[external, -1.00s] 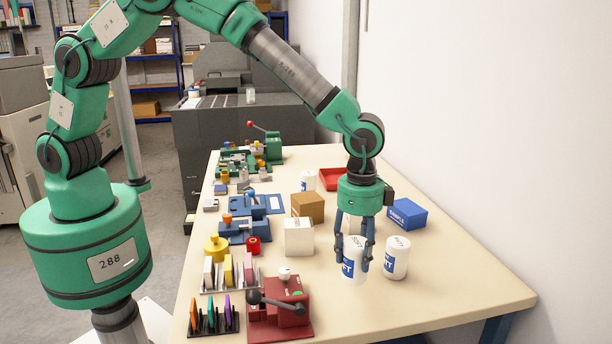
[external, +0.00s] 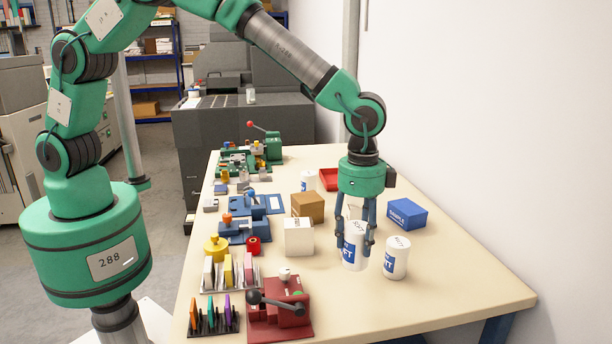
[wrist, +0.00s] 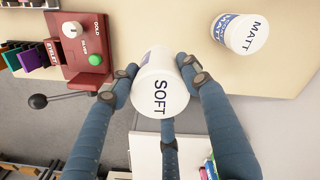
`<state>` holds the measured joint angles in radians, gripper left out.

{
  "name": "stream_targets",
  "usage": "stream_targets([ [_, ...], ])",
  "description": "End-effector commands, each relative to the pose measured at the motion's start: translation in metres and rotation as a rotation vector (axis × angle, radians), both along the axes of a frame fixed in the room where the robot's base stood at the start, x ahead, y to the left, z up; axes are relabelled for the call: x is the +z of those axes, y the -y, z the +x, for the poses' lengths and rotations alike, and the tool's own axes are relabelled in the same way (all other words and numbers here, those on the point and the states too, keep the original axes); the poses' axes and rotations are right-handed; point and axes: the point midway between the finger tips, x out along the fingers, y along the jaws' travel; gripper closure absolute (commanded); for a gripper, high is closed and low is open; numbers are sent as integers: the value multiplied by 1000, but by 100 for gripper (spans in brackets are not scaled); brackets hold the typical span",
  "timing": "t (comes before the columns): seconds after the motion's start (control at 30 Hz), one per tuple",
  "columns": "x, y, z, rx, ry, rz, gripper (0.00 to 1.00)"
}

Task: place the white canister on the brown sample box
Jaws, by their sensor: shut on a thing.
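My gripper (external: 356,240) is shut on a white canister with a blue label (external: 354,256). Its lid reads SOFT in the wrist view (wrist: 160,92), where the fingers press on its sides. The canister is upright and looks raised a little above the table. The brown sample box (external: 308,207) stands on the table behind and to the left of my gripper. Its top is bare in the external view. The box is not in the wrist view.
A second white canister marked MATT (external: 396,258) stands close to the right of the held one. A white box (external: 298,237) is in front of the brown box. A blue sample box (external: 407,214) and a red tray (external: 329,179) are farther back. A red press (external: 280,310) is at front left.

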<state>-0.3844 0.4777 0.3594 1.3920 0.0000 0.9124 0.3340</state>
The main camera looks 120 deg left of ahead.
Motion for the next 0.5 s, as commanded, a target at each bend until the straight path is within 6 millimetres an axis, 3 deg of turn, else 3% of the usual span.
stream_targets([
  [0.3,1,-3,-2,0,1,0,89],
  [0.5,5,-19,-22,0,0,0,89],
])
